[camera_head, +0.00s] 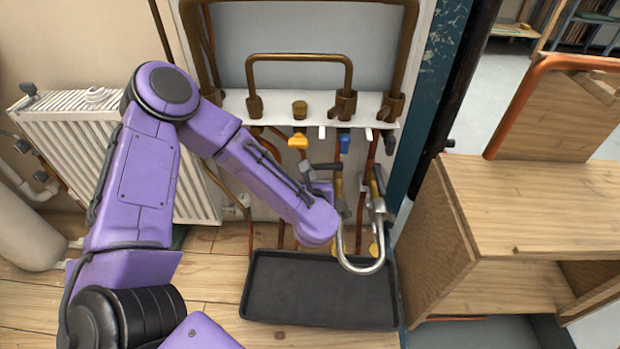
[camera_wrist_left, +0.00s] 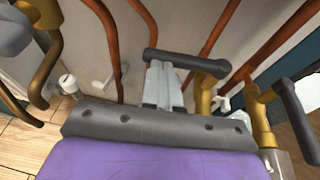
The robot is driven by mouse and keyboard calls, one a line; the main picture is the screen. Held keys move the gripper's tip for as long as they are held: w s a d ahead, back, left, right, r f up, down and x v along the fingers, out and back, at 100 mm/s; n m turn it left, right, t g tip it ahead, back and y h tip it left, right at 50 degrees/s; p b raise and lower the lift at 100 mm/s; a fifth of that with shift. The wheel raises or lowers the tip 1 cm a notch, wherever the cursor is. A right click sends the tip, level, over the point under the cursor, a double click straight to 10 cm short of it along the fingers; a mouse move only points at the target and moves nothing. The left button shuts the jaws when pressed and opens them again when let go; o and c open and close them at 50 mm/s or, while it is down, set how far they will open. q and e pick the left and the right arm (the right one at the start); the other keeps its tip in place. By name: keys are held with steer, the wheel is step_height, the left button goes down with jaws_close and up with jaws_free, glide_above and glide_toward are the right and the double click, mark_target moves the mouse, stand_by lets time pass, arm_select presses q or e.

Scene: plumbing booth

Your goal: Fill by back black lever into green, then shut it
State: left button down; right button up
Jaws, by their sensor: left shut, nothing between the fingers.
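My left gripper (camera_wrist_left: 163,85) is shut and empty at the brass valves. Its fingertips are close to a black lever (camera_wrist_left: 188,62), a bar that crosses just beyond them; I cannot tell if they touch. Another black lever (camera_wrist_left: 297,108) sits on a brass valve (camera_wrist_left: 262,118) at the right of the wrist view. In the head view a black lever (camera_head: 377,187) shows beside the silver curved spout (camera_head: 362,266), and my left forearm hides much of the valves. I see no clear green container; a dark green sliver (camera_head: 180,237) shows on the floor by the radiator.
A black tray (camera_head: 320,292) lies on the floor under the spout. A white radiator (camera_head: 90,130) stands at the left, a wooden cabinet (camera_head: 530,200) at the right. Copper pipes run behind the valves.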

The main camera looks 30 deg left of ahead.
arm_select(q)
steer(key=shift+w+a+r, duration=0.25)
steer(key=shift+w+a, duration=0.35)
steer(key=shift+a, duration=0.2)
steer(key=f+p+v, duration=0.1)
steer(key=f+v, duration=0.1)
steer(key=v, duration=1.2)
steer(key=shift+s+r+p, duration=0.15)
steer(key=shift+s+p, duration=0.2)
steer(key=shift+s, duration=0.3)
